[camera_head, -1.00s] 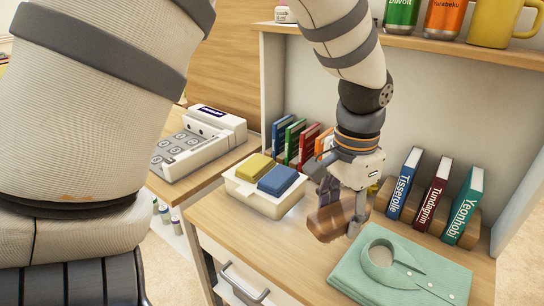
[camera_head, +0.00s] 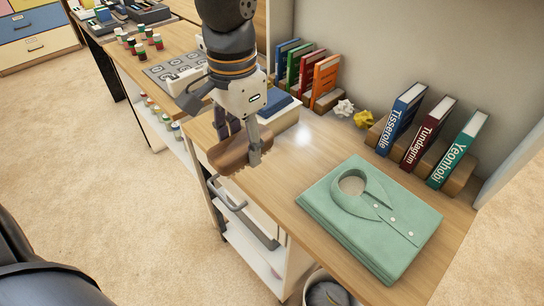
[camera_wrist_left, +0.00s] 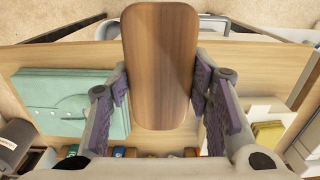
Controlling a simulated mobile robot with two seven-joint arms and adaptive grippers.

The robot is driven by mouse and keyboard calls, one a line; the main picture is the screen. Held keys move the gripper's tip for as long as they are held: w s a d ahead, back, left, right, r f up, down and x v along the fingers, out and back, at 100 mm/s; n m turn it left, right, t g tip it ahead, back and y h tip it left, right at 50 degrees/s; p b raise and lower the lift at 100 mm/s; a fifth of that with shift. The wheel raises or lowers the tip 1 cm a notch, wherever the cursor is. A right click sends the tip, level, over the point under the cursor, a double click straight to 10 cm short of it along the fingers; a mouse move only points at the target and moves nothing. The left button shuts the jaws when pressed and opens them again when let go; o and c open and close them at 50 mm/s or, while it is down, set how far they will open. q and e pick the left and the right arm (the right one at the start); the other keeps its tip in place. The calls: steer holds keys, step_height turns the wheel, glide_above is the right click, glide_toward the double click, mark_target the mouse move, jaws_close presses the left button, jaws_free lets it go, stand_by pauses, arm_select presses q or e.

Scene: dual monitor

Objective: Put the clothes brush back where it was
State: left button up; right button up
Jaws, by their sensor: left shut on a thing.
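The clothes brush (camera_head: 232,152) has a brown wooden back and bristles underneath. My left gripper (camera_head: 238,140) is shut on it and holds it above the front edge of the desk, left of the folded shirt. In the left wrist view the brush's wooden back (camera_wrist_left: 160,65) lies between the two finger pads of the left gripper (camera_wrist_left: 160,95). The green folded shirt (camera_head: 370,215) lies on the desk to the right, apart from the brush. My right gripper is not in view.
Three upright books (camera_head: 432,135) stand in a holder at the back right. Colored books (camera_head: 306,75) stand further left, with white (camera_head: 343,107) and yellow (camera_head: 364,119) crumpled balls between. A white box (camera_head: 283,118) is partly hidden behind the gripper. An open drawer (camera_head: 240,215) sits below the front edge.

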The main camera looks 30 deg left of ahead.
arm_select(q)
steer(key=b, duration=0.3)
glide_above(280, 161)
steer(key=f, duration=0.6)
steer(key=s+f, duration=0.1)
steer(key=f, duration=0.2)
steer(key=shift+w+f, duration=0.25)
steer(key=shift+f, duration=0.65)
steer(key=shift+w+f, duration=0.2)
steer(key=shift+f, duration=0.7)
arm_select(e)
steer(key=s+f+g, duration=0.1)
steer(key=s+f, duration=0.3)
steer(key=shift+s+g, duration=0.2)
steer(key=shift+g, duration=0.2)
arm_select(q)
steer(key=shift+f, duration=0.15)
steer(key=o, duration=1)
step_height(280, 161, up, 12)
steer(key=shift+r+p, duration=0.2)
steer(key=shift+p, duration=0.2)
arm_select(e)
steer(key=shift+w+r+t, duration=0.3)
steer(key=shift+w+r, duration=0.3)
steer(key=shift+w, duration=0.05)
